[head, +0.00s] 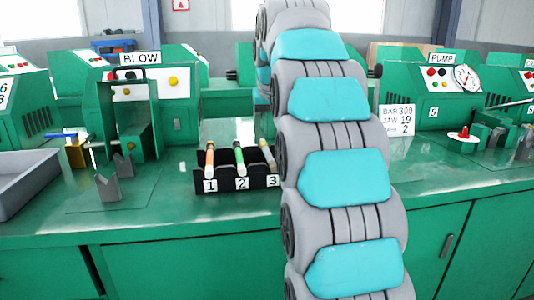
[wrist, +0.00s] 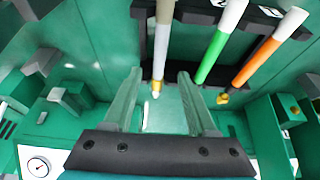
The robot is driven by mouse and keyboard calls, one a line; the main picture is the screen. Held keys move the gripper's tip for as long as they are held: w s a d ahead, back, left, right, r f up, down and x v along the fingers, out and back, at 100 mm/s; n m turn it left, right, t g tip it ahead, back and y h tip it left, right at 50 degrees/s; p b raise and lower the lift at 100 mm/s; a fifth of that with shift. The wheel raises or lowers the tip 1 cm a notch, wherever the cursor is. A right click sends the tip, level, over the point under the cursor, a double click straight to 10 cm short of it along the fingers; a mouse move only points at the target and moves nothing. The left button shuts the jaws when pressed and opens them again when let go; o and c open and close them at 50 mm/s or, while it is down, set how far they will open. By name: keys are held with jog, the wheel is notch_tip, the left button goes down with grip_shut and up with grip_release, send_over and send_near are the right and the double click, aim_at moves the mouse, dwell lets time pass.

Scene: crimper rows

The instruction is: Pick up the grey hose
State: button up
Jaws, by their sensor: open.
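The grey hose (head: 267,155) stands tilted in slot 3 of the black rack (head: 235,181), right beside my arm in the head view. In the wrist view the grey hose (wrist: 162,42) comes down from the top edge, with a white section and a brass tip. My gripper (wrist: 158,74) is open, its two fingers on either side of the hose's lower end in the picture. I cannot tell whether they are level with it or touch it. The head view does not show my gripper, which is hidden behind my arm.
A green hose (head: 239,158) and an orange hose (head: 210,160) stand in slots 2 and 1. A grey tray (head: 20,185) and grey V-blocks (head: 109,188) are on the green bench at left. The BLOW machine (head: 150,90) and PUMP machine (head: 440,90) stand behind.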

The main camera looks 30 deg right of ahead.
aim_at(268, 151)
jog(key=shift+x, duration=2.25)
jog(key=shift+w+d, duration=0.1)
jog(key=shift+f, duration=0.2)
grip_shut()
